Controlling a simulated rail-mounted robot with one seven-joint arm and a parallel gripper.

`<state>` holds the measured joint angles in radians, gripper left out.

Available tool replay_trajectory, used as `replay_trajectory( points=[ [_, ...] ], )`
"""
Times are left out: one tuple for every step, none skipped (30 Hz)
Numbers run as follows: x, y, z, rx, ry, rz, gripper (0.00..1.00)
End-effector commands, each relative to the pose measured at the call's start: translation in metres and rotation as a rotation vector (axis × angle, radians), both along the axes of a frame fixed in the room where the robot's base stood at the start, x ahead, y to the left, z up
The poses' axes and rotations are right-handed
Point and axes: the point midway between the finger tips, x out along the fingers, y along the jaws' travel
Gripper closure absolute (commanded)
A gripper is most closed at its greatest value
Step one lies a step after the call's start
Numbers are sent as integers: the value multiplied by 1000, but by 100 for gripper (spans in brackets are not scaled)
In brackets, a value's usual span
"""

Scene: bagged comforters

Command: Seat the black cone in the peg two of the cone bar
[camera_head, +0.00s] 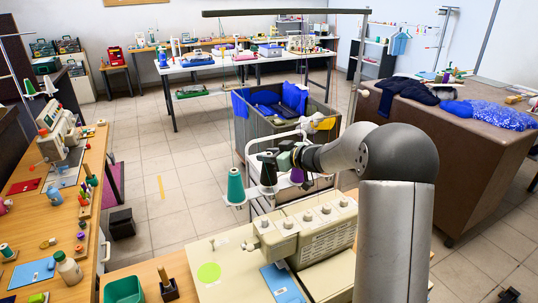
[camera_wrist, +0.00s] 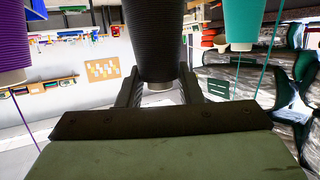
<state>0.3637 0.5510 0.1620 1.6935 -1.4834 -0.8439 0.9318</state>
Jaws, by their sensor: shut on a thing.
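The black cone (camera_head: 268,174) is in my gripper (camera_head: 281,160), between a teal cone (camera_head: 235,187) on the left and a purple cone (camera_head: 297,174) on the right, partly behind my gripper. In the wrist view the black cone (camera_wrist: 155,40) stands between the two fingers of my gripper (camera_wrist: 159,84), which are shut on its lower end. The purple cone (camera_wrist: 12,42) is at the left edge there and the teal cone (camera_wrist: 240,22) at the upper right. The cone bar and peg two are hard to make out; I cannot tell whether the black cone touches a peg.
A cream sewing machine (camera_head: 310,228) stands just in front of and below the cones. A grey bin with blue bags (camera_head: 270,102) is behind. Thin threads and an overhead rail (camera_head: 285,12) are near the arm. A brown table (camera_head: 475,125) stands on the right.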

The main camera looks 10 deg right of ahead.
Motion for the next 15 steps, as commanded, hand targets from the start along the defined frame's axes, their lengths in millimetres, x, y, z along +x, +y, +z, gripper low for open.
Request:
replay_trajectory(
  points=[
    [0,0,-1,0,0,0,100],
    [0,0,-1,0,0,0,100],
    [0,0,-2,0,0,0,100],
    [0,0,-2,0,0,0,100],
    [0,0,-3,0,0,0,100],
    [0,0,-3,1,1,0,100],
    [0,0,-4,1,1,0,100],
    [0,0,-4,1,1,0,100],
    [0,0,-5,1,1,0,100],
    [0,0,-5,1,1,0,100],
    [0,0,-6,1,1,0,100],
    [0,0,-7,1,1,0,100],
    [0,0,-7,1,1,0,100],
    [0,0,-7,1,1,0,100],
    [0,0,-8,1,1,0,100]
  ],
)
